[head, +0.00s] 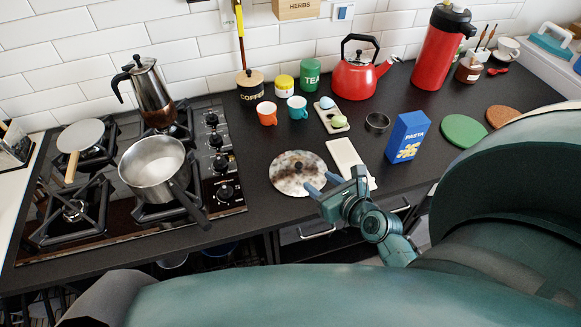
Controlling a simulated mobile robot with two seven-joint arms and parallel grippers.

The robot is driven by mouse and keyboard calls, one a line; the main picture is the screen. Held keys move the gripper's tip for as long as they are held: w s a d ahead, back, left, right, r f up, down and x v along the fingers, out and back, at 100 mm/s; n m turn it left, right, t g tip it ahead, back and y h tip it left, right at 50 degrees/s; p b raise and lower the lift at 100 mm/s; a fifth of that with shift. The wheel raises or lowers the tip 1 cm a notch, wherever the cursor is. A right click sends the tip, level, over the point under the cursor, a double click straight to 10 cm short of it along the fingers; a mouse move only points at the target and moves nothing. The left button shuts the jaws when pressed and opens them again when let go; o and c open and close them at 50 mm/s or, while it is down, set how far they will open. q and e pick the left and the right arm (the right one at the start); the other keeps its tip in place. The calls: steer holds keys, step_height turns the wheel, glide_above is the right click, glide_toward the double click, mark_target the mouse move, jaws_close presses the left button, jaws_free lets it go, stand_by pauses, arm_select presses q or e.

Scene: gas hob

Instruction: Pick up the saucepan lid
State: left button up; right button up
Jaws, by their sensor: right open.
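The saucepan lid (286,180) is a round, mottled grey-brown disc with a dark knob (299,167) in its middle. It lies flat on the black counter, right of the hob. My right gripper (322,184) is open and empty at the lid's right edge, its fingers pointing left toward the knob. One fingertip overlaps the lid's rim in the picture; I cannot tell whether it touches. My left gripper does not show.
A white board (347,160) lies just behind my right gripper. A blue pasta box (408,137), red kettle (356,79), orange mug (267,113) and teal mug (297,107) stand farther back. The hob knobs (225,192) are left of the lid. Counter around the lid is mostly clear.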

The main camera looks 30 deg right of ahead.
mark_target(300, 166)
steer(key=b+x, duration=0.1)
steer(key=x, duration=0.3)
steer(key=shift+w+f+b, duration=0.3)
steer(key=shift+f, duration=0.05)
steer(key=shift+w+f, duration=0.1)
steer(key=shift+w, duration=0.35)
steer(key=shift+w+d+f+b, duration=0.15)
steer(key=shift+w+f+b, duration=0.15)
steer(key=shift+b, duration=0.35)
steer(key=b+x, duration=0.3)
steer(key=shift+d+f, duration=0.15)
steer(key=shift+d, duration=0.05)
steer(key=shift+w+b, duration=0.35)
steer(key=shift+w, duration=0.25)
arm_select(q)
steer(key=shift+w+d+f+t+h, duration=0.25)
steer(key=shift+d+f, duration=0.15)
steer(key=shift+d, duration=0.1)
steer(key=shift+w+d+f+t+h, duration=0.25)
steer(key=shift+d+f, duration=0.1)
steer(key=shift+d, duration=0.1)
arm_select(e)
jaws_close()
